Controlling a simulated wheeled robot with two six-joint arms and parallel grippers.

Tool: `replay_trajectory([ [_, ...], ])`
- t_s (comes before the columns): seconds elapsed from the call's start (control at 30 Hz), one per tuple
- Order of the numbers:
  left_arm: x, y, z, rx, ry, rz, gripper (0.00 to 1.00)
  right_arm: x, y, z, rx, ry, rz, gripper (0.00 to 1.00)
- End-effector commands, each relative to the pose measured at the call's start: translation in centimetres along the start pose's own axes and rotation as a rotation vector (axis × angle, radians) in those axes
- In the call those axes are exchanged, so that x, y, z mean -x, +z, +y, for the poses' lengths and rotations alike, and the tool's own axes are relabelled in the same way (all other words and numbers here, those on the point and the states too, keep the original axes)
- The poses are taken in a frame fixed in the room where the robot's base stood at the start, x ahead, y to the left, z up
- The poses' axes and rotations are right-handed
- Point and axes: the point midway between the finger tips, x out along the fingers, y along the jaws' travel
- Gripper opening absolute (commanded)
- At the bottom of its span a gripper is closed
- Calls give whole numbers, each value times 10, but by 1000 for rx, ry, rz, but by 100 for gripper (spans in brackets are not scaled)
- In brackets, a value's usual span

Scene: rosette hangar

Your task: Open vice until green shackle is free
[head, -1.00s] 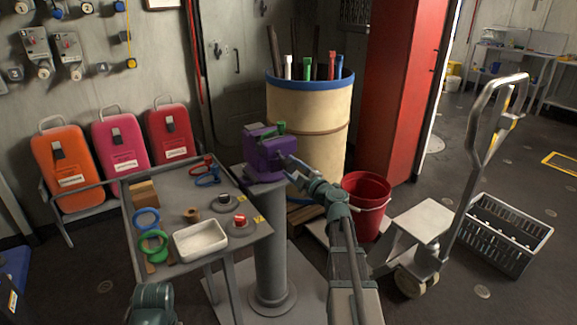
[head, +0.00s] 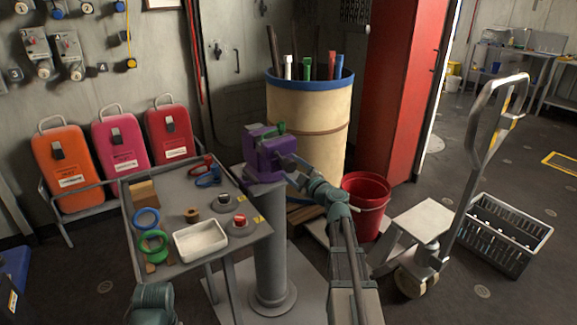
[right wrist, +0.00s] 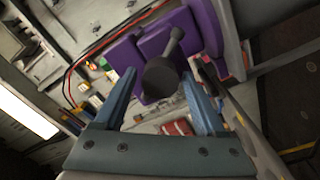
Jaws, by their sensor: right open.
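The purple vice (head: 262,165) stands on a grey pedestal, and also fills the upper middle of the right wrist view (right wrist: 188,35). A small part of the green shackle (head: 281,127) shows at the top of the vice; the rest is hidden, so I cannot tell if it is clamped. My right gripper (head: 291,164) is at the vice's right side. In the right wrist view its blue fingers (right wrist: 160,100) are apart, on either side of the dark round screw end (right wrist: 160,76) with its bar handle (right wrist: 175,40). I cannot tell whether they touch it. My left gripper is out of view.
Left of the pedestal (head: 270,240) is a grey table (head: 180,190) with a white tray (head: 200,240), rings and blue and red shackles. A beige barrel (head: 308,130) stands behind the vice. A red bucket (head: 366,205) stands to the right, close to my right arm.

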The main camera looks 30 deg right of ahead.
Motion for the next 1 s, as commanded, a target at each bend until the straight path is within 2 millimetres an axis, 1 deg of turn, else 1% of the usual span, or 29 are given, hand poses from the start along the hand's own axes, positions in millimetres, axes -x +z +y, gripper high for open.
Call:
replay_trajectory([
  [0.1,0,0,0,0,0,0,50,0,0,0,-171,0,0,72],
  [0.2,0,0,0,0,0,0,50,0,0,0,-301,0,0,72],
  [0.3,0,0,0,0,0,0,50,0,0,0,-390,0,0,72],
  [0.4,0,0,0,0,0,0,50,0,0,0,-432,0,0,72],
  [0.57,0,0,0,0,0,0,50,0,0,0,-453,0,0,72],
  [0.8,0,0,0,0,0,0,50,0,0,0,-701,0,0,72],
  [0.9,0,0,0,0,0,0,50,0,0,0,-768,0,0,72],
  [1.0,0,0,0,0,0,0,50,0,0,0,-790,0,0,72],
])
